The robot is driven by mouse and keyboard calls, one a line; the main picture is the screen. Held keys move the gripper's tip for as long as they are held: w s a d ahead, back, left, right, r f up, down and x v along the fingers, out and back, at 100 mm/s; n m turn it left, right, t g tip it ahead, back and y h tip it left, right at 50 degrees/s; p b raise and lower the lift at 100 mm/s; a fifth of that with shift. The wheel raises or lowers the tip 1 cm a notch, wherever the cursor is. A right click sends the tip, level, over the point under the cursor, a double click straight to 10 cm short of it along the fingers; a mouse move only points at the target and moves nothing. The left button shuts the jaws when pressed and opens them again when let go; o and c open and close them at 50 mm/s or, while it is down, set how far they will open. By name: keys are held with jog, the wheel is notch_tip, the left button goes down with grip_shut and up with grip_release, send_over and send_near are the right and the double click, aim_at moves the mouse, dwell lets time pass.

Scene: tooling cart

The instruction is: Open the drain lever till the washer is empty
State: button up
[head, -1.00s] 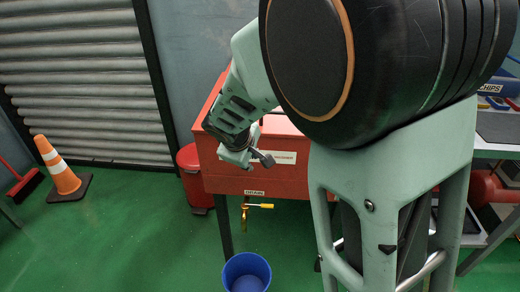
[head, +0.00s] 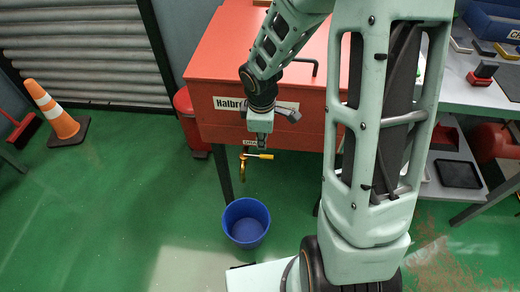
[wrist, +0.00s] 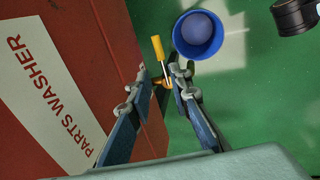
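The red parts washer (head: 225,75) stands in the middle of the head view, and its label side fills the left of the wrist view (wrist: 60,40). A brass drain valve (head: 243,170) hangs under its front edge. The drain lever (head: 265,156) has a yellow handle and points sideways, roughly level; it also shows in the wrist view (wrist: 158,47). My gripper (head: 262,138) points down just above the lever. In the wrist view my gripper (wrist: 162,72) is open, with the lever seen between its fingertips; contact cannot be told. The washer's inside is hidden.
A blue bucket (head: 246,205) stands on the green floor below the valve. A red bin (head: 190,120) is left of the washer. An orange cone (head: 58,115) stands further left. A workbench (head: 455,95) is at the right. The floor left of the bucket is clear.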

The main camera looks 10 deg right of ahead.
aim_at(263, 156)
jog(key=f+b, duration=0.1)
jog(key=f, duration=0.2)
jog(key=w+f+b, duration=0.1)
jog(key=f, duration=0.2)
jog(key=w+f+b, duration=0.1)
jog(key=f+b, duration=0.1)
jog(key=f, duration=0.2)
jog(key=shift+d, duration=0.35)
jog(key=shift+c, duration=0.2)
grip_shut()
